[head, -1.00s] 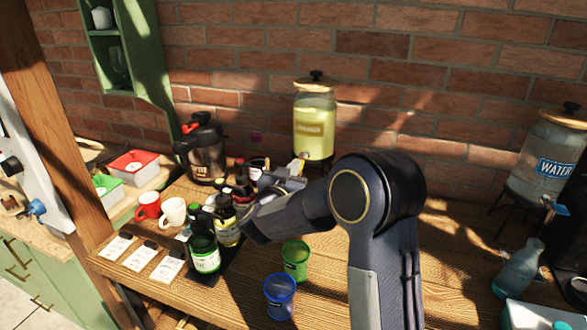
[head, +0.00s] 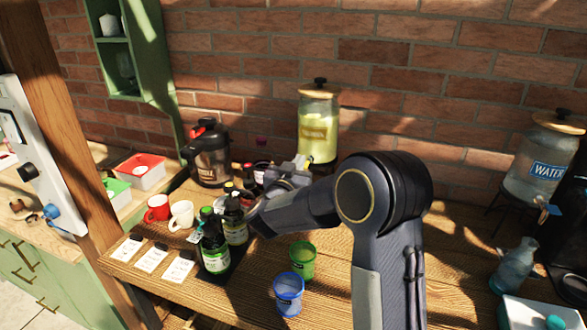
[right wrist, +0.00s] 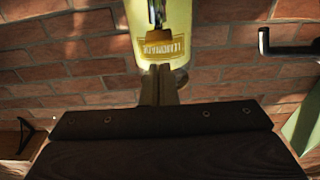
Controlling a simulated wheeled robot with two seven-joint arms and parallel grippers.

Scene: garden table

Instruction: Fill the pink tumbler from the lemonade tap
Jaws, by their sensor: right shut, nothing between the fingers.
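The lemonade dispenser (head: 319,125), a yellow-filled jar with a wooden lid, stands at the back against the brick wall. In the right wrist view it appears upside down with its label (right wrist: 160,47), and the tap (right wrist: 157,12) shows at the top edge. My right gripper (head: 302,162) is in front of the dispenser's lower part, which hides the tap in the head view. Its fingers (right wrist: 159,80) are shut together and empty, pointing at the dispenser. My left gripper is not in view.
A green tumbler (head: 302,260) and a blue tumbler (head: 289,293) stand near the front. Dark bottles (head: 214,245) crowd left of my right arm, with red (head: 158,208) and white mugs (head: 181,214) beyond. A water dispenser (head: 545,165) stands right. Some wood right of my arm is clear.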

